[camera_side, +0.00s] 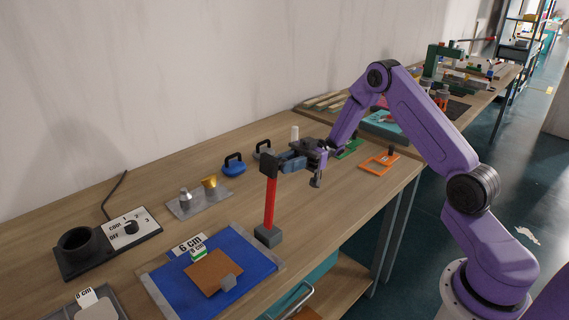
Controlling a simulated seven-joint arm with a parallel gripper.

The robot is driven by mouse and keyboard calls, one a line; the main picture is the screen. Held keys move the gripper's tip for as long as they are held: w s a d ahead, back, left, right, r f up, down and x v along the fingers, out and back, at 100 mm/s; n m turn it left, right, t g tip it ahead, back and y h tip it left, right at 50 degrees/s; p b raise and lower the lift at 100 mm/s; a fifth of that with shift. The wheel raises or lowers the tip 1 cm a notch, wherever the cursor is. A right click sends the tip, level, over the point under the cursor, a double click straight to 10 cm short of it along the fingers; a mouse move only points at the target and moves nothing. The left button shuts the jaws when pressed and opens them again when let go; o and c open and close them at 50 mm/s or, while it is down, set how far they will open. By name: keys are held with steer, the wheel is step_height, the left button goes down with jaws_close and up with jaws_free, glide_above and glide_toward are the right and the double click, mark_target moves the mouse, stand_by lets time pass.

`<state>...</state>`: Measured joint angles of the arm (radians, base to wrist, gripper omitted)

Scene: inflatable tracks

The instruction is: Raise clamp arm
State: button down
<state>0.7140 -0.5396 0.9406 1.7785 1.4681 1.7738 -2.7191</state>
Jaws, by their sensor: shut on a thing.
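The red clamp arm (269,203) stands nearly upright on a small grey block (268,235) near the front of the wooden bench. Its top end carries a dark grey block (270,166). My gripper (281,163) reaches in from the right at the height of that dark block. Its blue-grey fingers meet the block's right side and are shut on it. The exact contact of the fingertips is too small to make out.
A blue mat (255,254) with a brown square lies in front at left. A metal plate with two knobs (197,202), a blue handle (233,165) and a dial panel (125,232) lie behind. An orange frame (379,162) lies right. Bench is clear around the grey block's right.

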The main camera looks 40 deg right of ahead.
steer(key=shift+d+f, duration=0.1)
steer(key=shift+d, duration=0.1)
steer(key=c, duration=0.9)
jaws_free()
steer(key=d, duration=0.5)
steer(key=d+f, duration=0.1)
steer(key=d, duration=0.5)
steer(key=d+f, duration=0.1)
steer(key=d, duration=0.5)
steer(key=shift+d+f, duration=0.1)
steer(key=shift+f, duration=0.1)
